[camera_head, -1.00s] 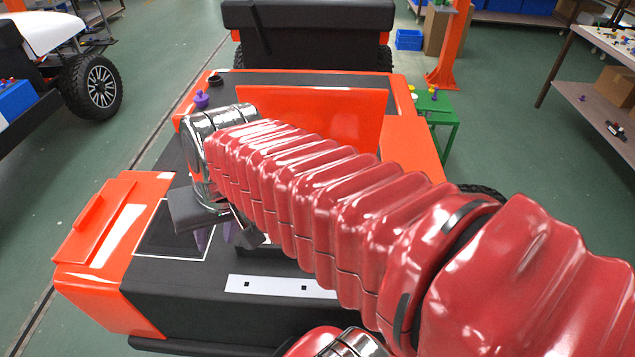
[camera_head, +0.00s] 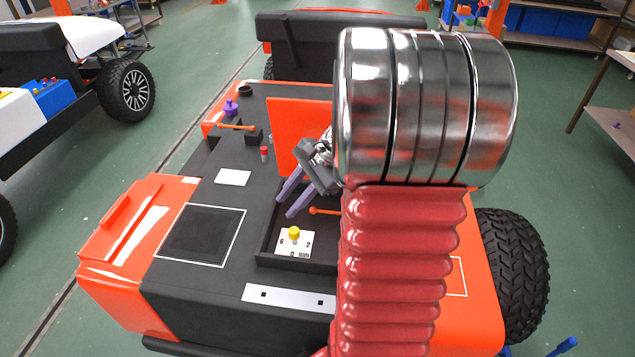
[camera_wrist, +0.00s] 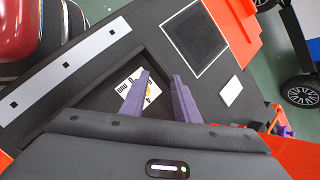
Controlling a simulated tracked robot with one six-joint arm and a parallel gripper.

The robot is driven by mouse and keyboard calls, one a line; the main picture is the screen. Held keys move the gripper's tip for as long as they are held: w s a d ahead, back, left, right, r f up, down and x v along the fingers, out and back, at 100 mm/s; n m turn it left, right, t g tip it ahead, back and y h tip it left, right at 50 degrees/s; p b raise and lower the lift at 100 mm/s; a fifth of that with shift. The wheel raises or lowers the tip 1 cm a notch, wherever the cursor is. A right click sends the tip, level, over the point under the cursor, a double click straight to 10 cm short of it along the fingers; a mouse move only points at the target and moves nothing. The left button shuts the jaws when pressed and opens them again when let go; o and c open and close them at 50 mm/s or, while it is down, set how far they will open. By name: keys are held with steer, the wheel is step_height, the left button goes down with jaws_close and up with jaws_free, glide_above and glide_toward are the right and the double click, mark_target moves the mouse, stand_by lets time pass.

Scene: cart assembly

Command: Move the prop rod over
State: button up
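An orange rod (camera_head: 236,127) lies across the far left of the cart deck, between a purple knob (camera_head: 230,108) and a small black block (camera_head: 254,137). A second orange rod with a round end (camera_head: 323,211) shows in the deck recess, partly hidden behind my arm. I cannot tell which one is the prop rod. My gripper (camera_head: 286,207) is over the recess with its purple fingers apart and nothing between them. In the wrist view my gripper (camera_wrist: 160,78) is also open and empty; a short orange piece (camera_wrist: 273,120) shows at right beside purple.
A white numbered plate with a yellow knob (camera_head: 294,238) sits in the recess. An orange upright panel (camera_head: 290,135) stands behind my gripper. A small red-topped peg (camera_head: 264,153) and a white card (camera_head: 233,177) are on the deck. The black square pad (camera_head: 202,233) is clear.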

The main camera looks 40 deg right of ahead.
steer(key=d+f+m+t, duration=0.1)
steer(key=d+f+m, duration=0.1)
steer(key=d, duration=0.3)
steer(key=s+d+f+m+t, duration=0.1)
steer(key=d+f+m, duration=0.2)
steer(key=d+m, duration=0.1)
steer(key=s+d+f+m+t+y, duration=0.1)
steer(key=d+f+m, duration=0.2)
steer(key=d, duration=0.3)
steer(key=shift+s+d+f+t, duration=0.2)
steer(key=shift+d+t, duration=0.1)
steer(key=shift+t, duration=0.1)
steer(key=shift+w, duration=0.1)
steer(key=shift+x, duration=4.05)
steer(key=shift+c, duration=0.3)
steer(key=c, duration=0.5)
steer(key=shift+s+d+r, duration=0.15)
steer(key=shift+r, duration=1)
steer(key=shift+s+d+r, duration=0.1)
steer(key=shift+d+r, duration=0.05)
steer(key=shift+r, duration=1)
steer(key=shift+c, duration=0.2)
steer(key=shift+r, duration=0.15)
